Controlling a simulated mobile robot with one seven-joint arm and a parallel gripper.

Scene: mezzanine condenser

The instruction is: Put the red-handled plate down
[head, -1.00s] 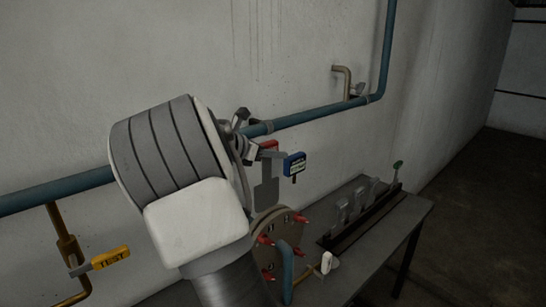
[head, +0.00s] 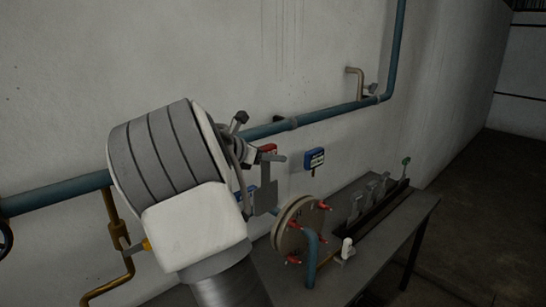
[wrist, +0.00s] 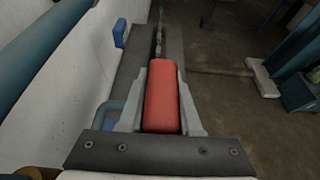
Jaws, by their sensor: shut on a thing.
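The red-handled plate shows in the head view as a flat grey plate (head: 265,198) hanging below a small red handle (head: 268,149). My gripper (head: 264,156) is shut on that handle and holds the plate upright in the air above the bench. In the wrist view the red handle (wrist: 162,95) lies between the two grey fingers, and most of the plate is hidden beneath it. A rack (head: 365,215) on the bench holds several grey upright plates and one with a green knob (head: 405,161); it is right of my gripper.
A round flange (head: 292,226) with red bolts and a blue pipe stands just right of the held plate. A white-handled valve (head: 346,248) is on the grey bench (head: 385,257).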

